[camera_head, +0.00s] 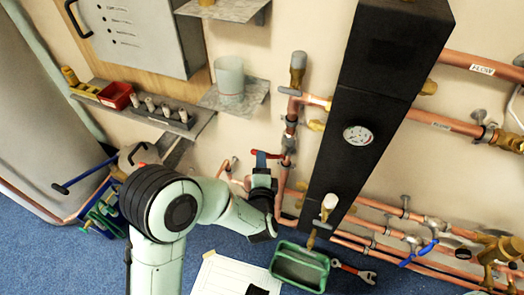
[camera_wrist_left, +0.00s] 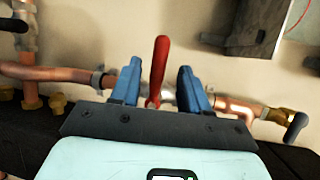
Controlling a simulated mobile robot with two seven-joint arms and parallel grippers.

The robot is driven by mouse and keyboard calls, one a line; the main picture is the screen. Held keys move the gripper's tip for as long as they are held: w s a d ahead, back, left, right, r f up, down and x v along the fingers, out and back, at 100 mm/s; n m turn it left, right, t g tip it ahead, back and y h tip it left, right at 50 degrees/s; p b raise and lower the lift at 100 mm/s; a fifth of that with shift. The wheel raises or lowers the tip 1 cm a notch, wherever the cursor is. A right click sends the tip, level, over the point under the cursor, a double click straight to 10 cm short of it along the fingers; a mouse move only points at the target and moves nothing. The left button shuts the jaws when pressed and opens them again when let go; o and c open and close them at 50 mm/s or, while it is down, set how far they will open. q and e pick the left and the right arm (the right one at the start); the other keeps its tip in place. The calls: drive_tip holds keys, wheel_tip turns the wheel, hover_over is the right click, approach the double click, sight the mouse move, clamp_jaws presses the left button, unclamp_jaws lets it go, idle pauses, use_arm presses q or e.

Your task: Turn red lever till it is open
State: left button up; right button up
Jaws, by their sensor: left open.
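The red lever (camera_wrist_left: 159,66) stands upright in the left wrist view, on a valve in a copper pipe (camera_wrist_left: 50,73). My left gripper (camera_wrist_left: 158,85) is open, with one blue finger on each side of the lever and a gap to each. In the head view the red lever (camera_head: 268,154) shows as a small red bar beside the blue fingertips of my left gripper (camera_head: 262,165), near the copper pipe left of the black manifold (camera_head: 363,110). The valve body is partly hidden behind the gripper. My right gripper is not in view.
A shelf (camera_head: 190,122) with a red bin (camera_head: 116,95) is on the wall at left. A green tray (camera_head: 300,268) and a wrench (camera_head: 355,271) lie on the floor below the manifold. Blue-handled valves (camera_head: 428,247) are on pipes at right.

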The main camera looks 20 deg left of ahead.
use_arm(q)
drive_tip(key=b+x, duration=0.1)
drive_tip(key=x, duration=0.5)
drive_tip(key=shift+w, duration=0.4)
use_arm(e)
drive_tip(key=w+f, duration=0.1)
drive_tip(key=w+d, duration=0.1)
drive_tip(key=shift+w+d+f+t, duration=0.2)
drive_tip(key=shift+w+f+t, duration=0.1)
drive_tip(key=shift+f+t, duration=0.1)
use_arm(q)
drive_tip(key=shift+a+f, duration=0.1)
clamp_jaws()
